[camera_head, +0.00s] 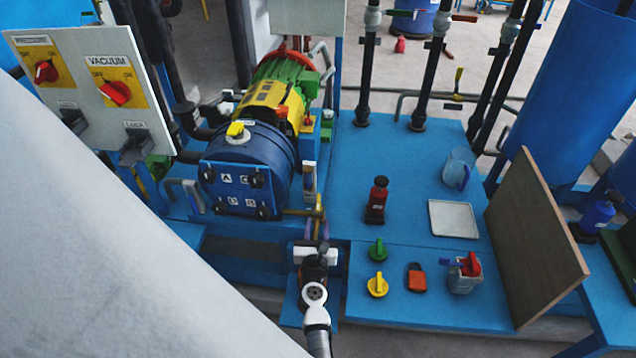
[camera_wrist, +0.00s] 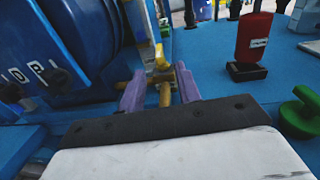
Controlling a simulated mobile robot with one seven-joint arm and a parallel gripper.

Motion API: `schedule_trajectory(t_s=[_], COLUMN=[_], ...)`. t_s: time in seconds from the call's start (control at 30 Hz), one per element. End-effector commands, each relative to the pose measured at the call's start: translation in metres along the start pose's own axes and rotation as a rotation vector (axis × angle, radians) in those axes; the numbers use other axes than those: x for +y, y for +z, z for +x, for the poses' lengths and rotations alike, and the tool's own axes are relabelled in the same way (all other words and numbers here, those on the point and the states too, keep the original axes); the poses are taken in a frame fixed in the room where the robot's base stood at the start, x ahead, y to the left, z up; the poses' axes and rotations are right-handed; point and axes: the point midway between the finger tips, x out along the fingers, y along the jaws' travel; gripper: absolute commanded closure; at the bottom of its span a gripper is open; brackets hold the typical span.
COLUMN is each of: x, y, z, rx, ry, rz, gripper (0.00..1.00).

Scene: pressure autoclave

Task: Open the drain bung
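A brass drain fitting (camera_head: 300,212) sticks out low at the right of the blue vessel (camera_head: 237,150); it also shows in the wrist view (camera_wrist: 158,76). I cannot clearly make out which part of it is the bung. My gripper (camera_head: 314,227) is in front of the fitting, its fingers pointing at it. In the wrist view the two purple fingers of my gripper (camera_wrist: 160,88) stand apart, with brass parts showing between and beyond them. The gap looks open. I cannot tell whether either finger touches the brass.
A red bottle-like object (camera_head: 377,201) stands on the blue bench to the right. A green knob (camera_head: 377,250), a yellow knob (camera_head: 377,285), a red padlock (camera_head: 416,278) and a white tray (camera_head: 453,218) lie there too. A switch panel (camera_head: 90,85) is at the left.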

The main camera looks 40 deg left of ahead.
Motion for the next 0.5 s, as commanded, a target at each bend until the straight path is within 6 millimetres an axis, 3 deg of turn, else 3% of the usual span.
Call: schedule_trajectory(t_s=[0.2,0.5], x=[0.001,0.001], y=[0.002,0.001], z=[0.043,0.086], rx=[-0.003,-0.002], ry=[0.002,0.001], rz=[-0.003,-0.002], gripper=[0.66,0.66])
